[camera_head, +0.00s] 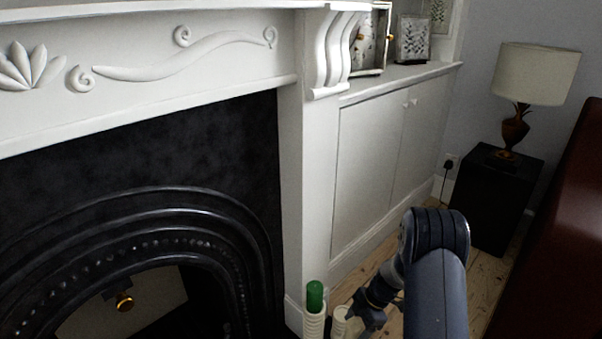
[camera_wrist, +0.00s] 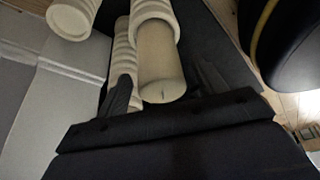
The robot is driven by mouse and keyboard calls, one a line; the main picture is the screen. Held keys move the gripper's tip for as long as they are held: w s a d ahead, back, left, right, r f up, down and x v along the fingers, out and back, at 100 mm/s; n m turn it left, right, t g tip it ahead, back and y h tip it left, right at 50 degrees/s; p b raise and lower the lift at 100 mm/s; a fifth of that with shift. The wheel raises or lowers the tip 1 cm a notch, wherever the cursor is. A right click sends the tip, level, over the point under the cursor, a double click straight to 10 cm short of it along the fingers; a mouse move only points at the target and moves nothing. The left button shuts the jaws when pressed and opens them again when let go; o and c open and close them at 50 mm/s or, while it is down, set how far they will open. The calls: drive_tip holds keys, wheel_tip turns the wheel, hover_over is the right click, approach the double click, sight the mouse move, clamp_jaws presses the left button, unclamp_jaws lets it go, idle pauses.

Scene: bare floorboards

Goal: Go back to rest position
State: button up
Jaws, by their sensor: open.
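My gripper (camera_head: 368,318) is low at the bottom of the head view, just right of pale ribbed holders by the fireplace's right foot. In the wrist view my gripper (camera_wrist: 165,88) is open, with one dark finger on each side of a plain beige cylinder (camera_wrist: 162,68). The cylinder sticks out of a ribbed white holder (camera_wrist: 153,12). Whether the fingers touch anything is unclear.
A green cylinder (camera_head: 315,296) stands in a ribbed white holder (camera_head: 314,324), beside a shorter pale one (camera_head: 340,322). The fireplace (camera_head: 200,210) is left, white cupboards (camera_head: 385,160) behind. A black side table (camera_head: 488,205) with a lamp (camera_head: 537,74) and a dark red piece of furniture (camera_head: 560,240) are right.

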drive_tip(key=b+x, duration=0.1)
drive_tip(key=x, duration=0.3)
drive_tip(key=shift+f, duration=0.15)
wheel_tip(320, 180, up, 13)
drive_tip(key=p, duration=0.5)
drive_tip(key=shift+d+f, duration=0.15)
drive_tip(key=shift+f, duration=0.1)
wheel_tip(320, 180, up, 34)
drive_tip(key=d+m+t+h+p, duration=0.1)
drive_tip(key=m+t+p, duration=0.3)
drive_tip(key=m+p, duration=1)
drive_tip(key=shift+s+t+h+p, duration=0.2)
drive_tip(key=shift+t+h+p, duration=0.2)
drive_tip(key=shift+p, duration=6)
drive_tip(key=shift+f, duration=0.15)
